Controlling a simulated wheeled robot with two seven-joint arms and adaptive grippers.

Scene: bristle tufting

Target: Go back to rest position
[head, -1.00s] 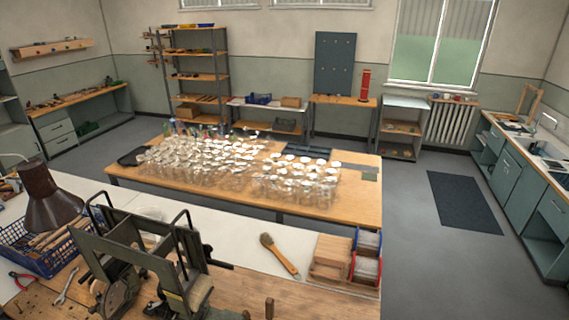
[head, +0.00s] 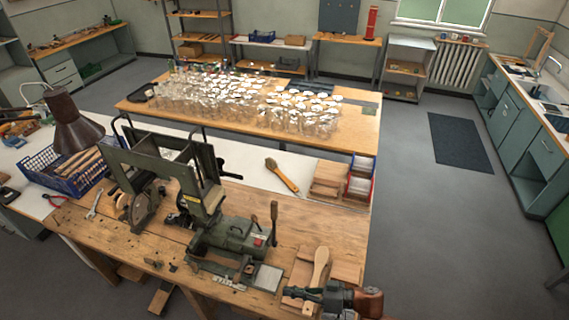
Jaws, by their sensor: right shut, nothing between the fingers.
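My right gripper (head: 292,293) is at the bottom edge, right of centre, over the front of the workbench (head: 225,178). Its dark fingers point left and are shut with nothing between them. A pale wooden brush body (head: 319,265) lies just behind it on wooden boards (head: 345,271); the gripper hides part of its lower end. I cannot tell whether they touch. The green tufting machine (head: 235,235) stands on the bench to the left of the gripper. A finished-looking brush (head: 281,174) with brown bristles lies farther back. My left gripper is not in view.
A blue basket (head: 65,183) and a brown lamp (head: 75,130) are at the left. Red and blue bins (head: 360,182) sit at the bench's right end. A table (head: 365,130) with many glass jars stands behind.

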